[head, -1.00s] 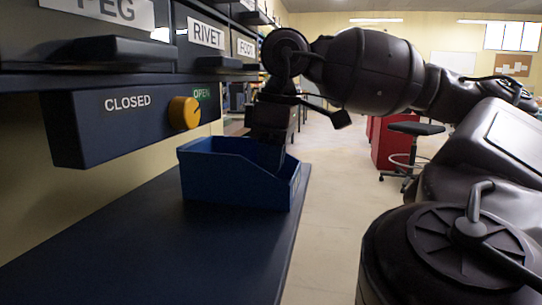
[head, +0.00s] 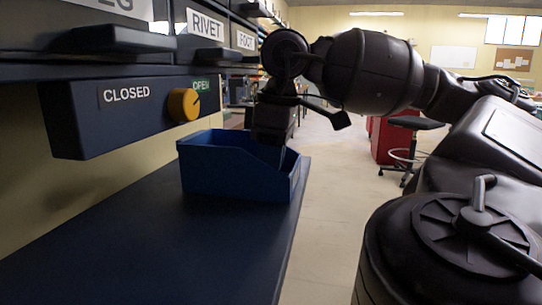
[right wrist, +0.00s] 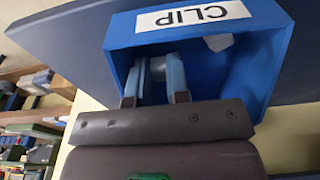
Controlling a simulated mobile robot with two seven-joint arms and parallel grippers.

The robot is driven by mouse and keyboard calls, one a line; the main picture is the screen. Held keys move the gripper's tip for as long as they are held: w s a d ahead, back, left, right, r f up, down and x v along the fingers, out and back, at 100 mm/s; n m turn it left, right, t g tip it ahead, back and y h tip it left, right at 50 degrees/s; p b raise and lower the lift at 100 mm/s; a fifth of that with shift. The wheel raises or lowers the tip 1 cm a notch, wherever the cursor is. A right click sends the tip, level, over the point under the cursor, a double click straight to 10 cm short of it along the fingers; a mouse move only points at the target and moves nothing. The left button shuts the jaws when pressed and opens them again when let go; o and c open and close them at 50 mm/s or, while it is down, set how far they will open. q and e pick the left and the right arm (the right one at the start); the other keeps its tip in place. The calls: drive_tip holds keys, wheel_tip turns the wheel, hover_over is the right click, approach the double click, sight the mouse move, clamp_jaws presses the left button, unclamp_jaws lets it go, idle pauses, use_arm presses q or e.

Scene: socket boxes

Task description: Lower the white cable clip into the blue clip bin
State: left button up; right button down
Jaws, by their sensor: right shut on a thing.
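The blue clip bin (head: 230,175) stands on the dark shelf, open at the top. In the right wrist view its front wall carries a CLIP label (right wrist: 193,15). My right gripper (head: 273,150) comes down into the bin's right part; its fingertips are hidden behind the bin wall in the head view. In the right wrist view the right gripper (right wrist: 156,68) is shut on the white cable clip (right wrist: 156,70), which shows only as a small pale part between the fingers. Another small whitish piece (right wrist: 219,42) shows inside the bin. My left gripper is not in view.
A dark panel with CLOSED and OPEN labels and a yellow knob (head: 184,104) hangs left of the bin. Labelled drawers, RIVET (head: 205,25) among them, sit above. The dark shelf (head: 150,245) is clear in front of the bin.

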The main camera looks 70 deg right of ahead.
drive_tip(key=shift+f, duration=0.15)
drive_tip(key=c, duration=1)
unclamp_jaws()
drive_tip(key=shift+r, duration=0.3)
use_arm(q)
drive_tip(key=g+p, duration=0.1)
drive_tip(key=p, duration=0.2)
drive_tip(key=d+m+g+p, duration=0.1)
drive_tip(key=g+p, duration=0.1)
drive_tip(key=p, duration=0.2)
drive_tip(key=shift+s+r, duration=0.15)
use_arm(e)
drive_tip(key=r, duration=0.3)
drive_tip(key=s+r, duration=0.1)
drive_tip(key=r, duration=0.6)
drive_tip(key=shift+s+d+r, duration=0.1)
drive_tip(key=shift+s, duration=0.1)
